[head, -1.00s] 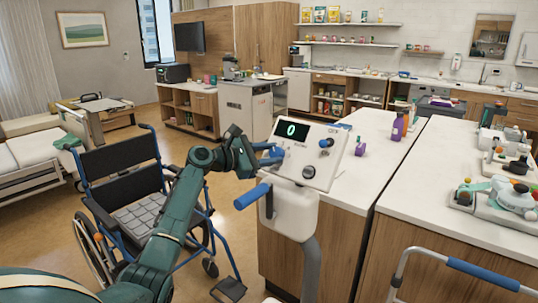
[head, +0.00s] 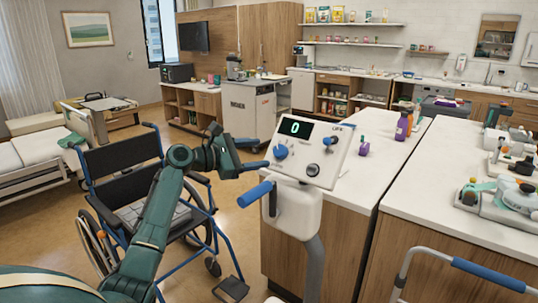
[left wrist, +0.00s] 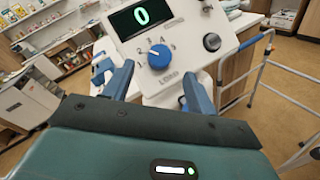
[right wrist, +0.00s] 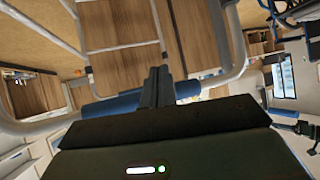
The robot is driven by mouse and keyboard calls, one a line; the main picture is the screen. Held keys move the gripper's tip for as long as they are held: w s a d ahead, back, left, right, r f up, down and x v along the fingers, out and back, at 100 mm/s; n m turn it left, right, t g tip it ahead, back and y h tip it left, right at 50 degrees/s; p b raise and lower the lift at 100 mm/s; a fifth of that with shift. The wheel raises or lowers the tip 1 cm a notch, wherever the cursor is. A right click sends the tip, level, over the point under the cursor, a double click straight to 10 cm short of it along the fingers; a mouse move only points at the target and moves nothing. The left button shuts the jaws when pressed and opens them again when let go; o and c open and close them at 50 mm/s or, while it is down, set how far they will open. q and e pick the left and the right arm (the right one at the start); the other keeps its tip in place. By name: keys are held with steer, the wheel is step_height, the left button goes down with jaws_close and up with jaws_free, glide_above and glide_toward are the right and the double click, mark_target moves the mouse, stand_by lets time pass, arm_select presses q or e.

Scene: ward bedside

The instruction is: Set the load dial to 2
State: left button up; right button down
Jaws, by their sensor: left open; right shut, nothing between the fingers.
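The load dial (head: 281,152) is a blue knob on the left of a white tilted control panel (head: 338,160). It also shows in the left wrist view (left wrist: 159,57), above the word LOAD, with small numerals around it. I cannot tell which numeral its mark meets. The dark display (head: 295,128) above reads 0 in green. My left gripper (head: 263,154) is open just left of the dial. In the left wrist view its blue fingers (left wrist: 158,76) stand apart on either side below the dial, not touching it. My right gripper (right wrist: 156,84) is shut and empty.
The panel also has a black knob (head: 312,170) and another blue control (head: 328,141). A blue handle (head: 254,194) juts left below it. A wheelchair (head: 125,165) stands left of the panel. White counters (head: 385,170) lie behind and right, with a walker frame (head: 480,275) at lower right.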

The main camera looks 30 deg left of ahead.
arm_select(q)
steer(key=f+b+v, duration=0.1)
steer(key=v, duration=0.6)
steer(key=shift+s+a+r, duration=0.15)
steer(key=shift+s+r, duration=0.15)
steer(key=shift+r, duration=0.25)
arm_select(e)
steer(key=shift+a, duration=0.3)
